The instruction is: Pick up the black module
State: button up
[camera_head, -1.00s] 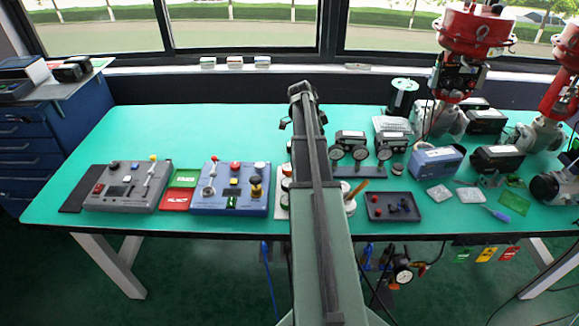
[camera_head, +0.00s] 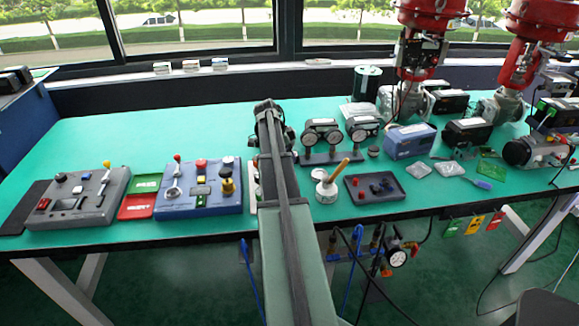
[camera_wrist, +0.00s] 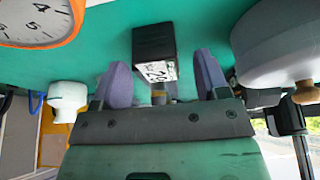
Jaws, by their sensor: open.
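In the wrist view, the black module (camera_wrist: 154,42) is a dark box with a white printed label on its near face. It lies beyond my gripper (camera_wrist: 160,75), roughly in line with the space between the two purple fingers. The fingers are apart, and no contact with the module shows. In the head view my arm reaches over the table, but its fingers cannot be made out. Several black boxes stand at the right there, including one beside the blue box (camera_head: 468,132); I cannot tell which is the module in the wrist view.
In the wrist view, an orange-rimmed dial (camera_wrist: 40,18), a white knob (camera_wrist: 67,97) and a large grey round body (camera_wrist: 285,45) flank the gripper. The teal table (camera_head: 120,130) holds control boxes, a dark tray (camera_head: 375,188) and red valve actuators (camera_head: 432,15). Its back left is clear.

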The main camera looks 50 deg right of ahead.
jog(key=shift+x, duration=0.95)
jog(key=shift+a+r, duration=0.1)
jog(key=shift+r, duration=0.15)
jog(key=c, duration=1.1)
jog(key=shift+o, duration=0.2)
